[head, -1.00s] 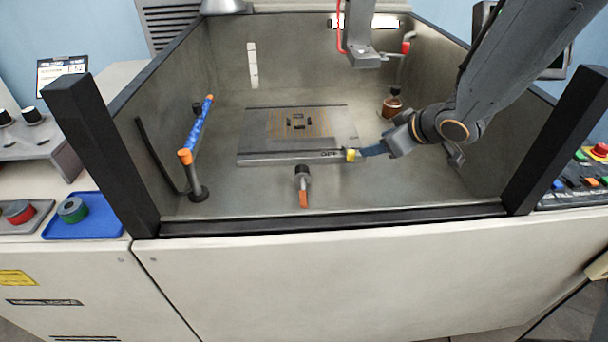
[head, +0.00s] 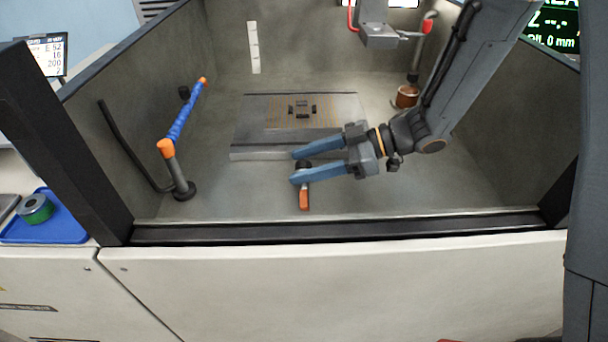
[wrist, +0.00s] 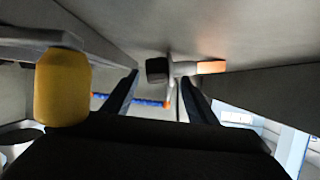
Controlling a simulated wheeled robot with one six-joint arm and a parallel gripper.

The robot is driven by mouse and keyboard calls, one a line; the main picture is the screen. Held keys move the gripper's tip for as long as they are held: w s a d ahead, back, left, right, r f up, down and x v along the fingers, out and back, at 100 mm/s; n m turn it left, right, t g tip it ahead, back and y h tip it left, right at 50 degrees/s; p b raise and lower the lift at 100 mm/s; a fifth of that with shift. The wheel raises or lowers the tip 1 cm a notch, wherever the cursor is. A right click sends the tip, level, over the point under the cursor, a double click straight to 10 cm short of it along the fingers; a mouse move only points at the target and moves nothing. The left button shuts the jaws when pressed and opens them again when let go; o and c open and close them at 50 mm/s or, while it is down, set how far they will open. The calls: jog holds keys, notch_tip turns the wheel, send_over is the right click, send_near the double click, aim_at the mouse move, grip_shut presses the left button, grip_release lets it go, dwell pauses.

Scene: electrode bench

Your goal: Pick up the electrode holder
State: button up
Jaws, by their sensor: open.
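The electrode holder (head: 304,198) looks like a small part with a dark round head and an orange end, lying on the tank floor in front of the flat plate. My gripper (head: 297,167) is open, with its two blue fingers pointing left and apart around the dark head in the head view; the near finger partly covers the holder. In the wrist view the holder (wrist: 184,68) shows just past the fingertips, its dark head between them and its orange end to the right. I cannot tell whether a finger touches it. Nothing is held.
The slotted plate (head: 255,115) lies just behind my gripper. A yellow piece (wrist: 62,88) stands close at the left in the wrist view. A blue hose (head: 186,110) with orange ends stands at left. A grey machine head (head: 378,36) hangs above; the front rim (head: 330,228) is near.

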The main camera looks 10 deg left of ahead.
aim_at(297, 167)
jog(key=x, duration=0.4)
jog(key=shift+a+f+p, duration=0.15)
jog(key=shift+f+p, duration=0.1)
jog(key=shift+p, duration=0.1)
grip_shut()
